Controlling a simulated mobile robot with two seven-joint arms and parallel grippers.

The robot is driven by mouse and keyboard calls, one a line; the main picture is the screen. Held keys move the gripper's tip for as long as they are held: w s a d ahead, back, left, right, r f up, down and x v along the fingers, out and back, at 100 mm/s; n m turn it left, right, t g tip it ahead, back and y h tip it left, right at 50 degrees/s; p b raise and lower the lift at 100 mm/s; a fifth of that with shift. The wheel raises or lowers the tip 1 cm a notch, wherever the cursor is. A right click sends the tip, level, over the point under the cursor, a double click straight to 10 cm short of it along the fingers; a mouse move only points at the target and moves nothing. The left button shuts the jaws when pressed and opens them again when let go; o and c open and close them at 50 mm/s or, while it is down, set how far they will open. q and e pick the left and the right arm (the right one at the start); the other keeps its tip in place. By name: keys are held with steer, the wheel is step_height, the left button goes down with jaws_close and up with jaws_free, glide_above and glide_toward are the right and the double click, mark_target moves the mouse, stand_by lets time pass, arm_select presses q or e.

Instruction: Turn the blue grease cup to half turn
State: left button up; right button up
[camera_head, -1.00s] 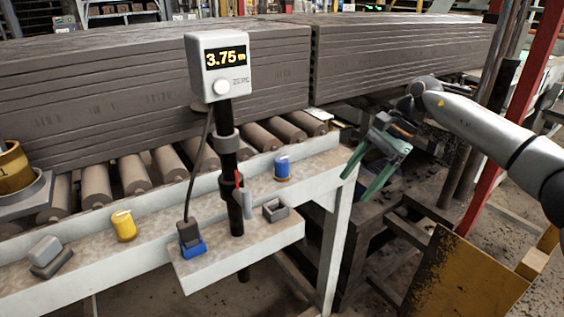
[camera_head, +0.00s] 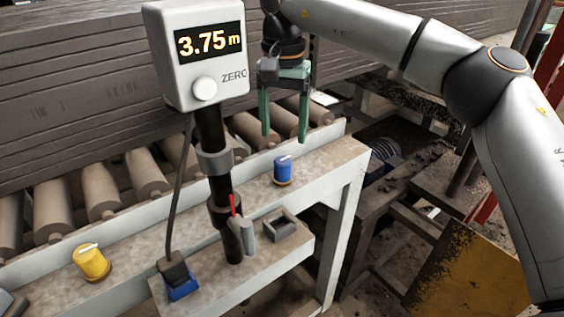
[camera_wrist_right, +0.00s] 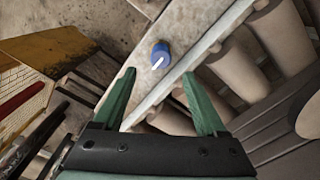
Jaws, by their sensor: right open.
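The blue grease cup (camera_head: 283,170) stands upright on the grimy pale rail ledge (camera_head: 325,160), with a white pointer line on its top. In the right wrist view the blue grease cup (camera_wrist_right: 160,55) lies ahead of the fingertips, its white line slanting. My right gripper (camera_head: 284,138), with green fingers, points down above and behind the cup. It is open and empty, apart from the cup. It also shows in the right wrist view (camera_wrist_right: 157,72), one finger on each side. My left gripper is not in view.
A display post with a box reading 3.75 m (camera_head: 208,55) rises left of the cup. A yellow cup (camera_head: 91,262) stands on the ledge at the left. A small open grey holder (camera_head: 281,228) sits in front. Rollers (camera_head: 250,128) lie behind the ledge.

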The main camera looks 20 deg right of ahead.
mark_target(283, 160)
step_height(283, 160, down, 9)
steer(key=shift+f, duration=0.1)
stand_by(0.3)
jaws_close()
stand_by(0.5)
